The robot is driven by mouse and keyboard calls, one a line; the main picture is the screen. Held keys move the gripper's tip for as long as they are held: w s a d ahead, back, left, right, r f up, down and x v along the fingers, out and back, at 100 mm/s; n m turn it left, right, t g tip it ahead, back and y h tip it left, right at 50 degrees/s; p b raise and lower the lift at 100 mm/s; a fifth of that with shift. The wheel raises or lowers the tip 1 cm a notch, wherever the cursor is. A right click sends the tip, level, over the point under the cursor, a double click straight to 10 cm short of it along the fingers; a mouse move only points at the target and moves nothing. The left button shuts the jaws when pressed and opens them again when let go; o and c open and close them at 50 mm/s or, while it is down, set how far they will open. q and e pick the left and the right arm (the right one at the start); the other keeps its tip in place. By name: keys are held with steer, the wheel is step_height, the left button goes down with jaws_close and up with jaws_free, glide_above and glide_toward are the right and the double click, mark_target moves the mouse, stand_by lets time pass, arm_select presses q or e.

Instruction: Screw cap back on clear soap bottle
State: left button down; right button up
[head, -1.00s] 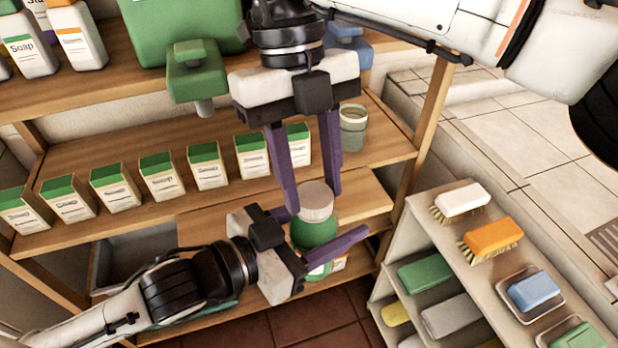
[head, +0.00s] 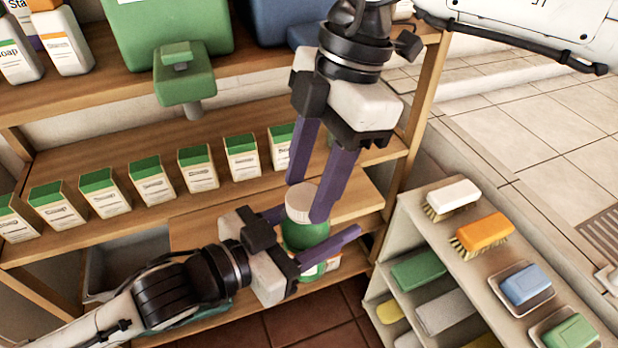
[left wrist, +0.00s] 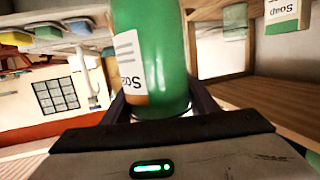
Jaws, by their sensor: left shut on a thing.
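The green-looking soap bottle (head: 304,235) stands upright in the head view with a whitish cap (head: 303,203) on its neck. In the left wrist view the bottle (left wrist: 160,60) fills the middle, its white label upside down. My left gripper (head: 314,228) is shut on the bottle's body, one finger on each side. My right gripper (head: 307,202) reaches down from above, with its two purple fingers beside the cap, one at the far left side and one at the near right side. I cannot tell whether they press on it. The cap's seating on the neck is partly hidden.
A row of green-topped soap cartons (head: 198,168) stands on the wooden shelf behind. A green dispenser (head: 180,75) hangs above. On the right, a low rack (head: 425,240) carries brushes and soap dishes.

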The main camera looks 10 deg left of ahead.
steer(key=shift+o, duration=1.3)
steer(key=v, duration=1.2)
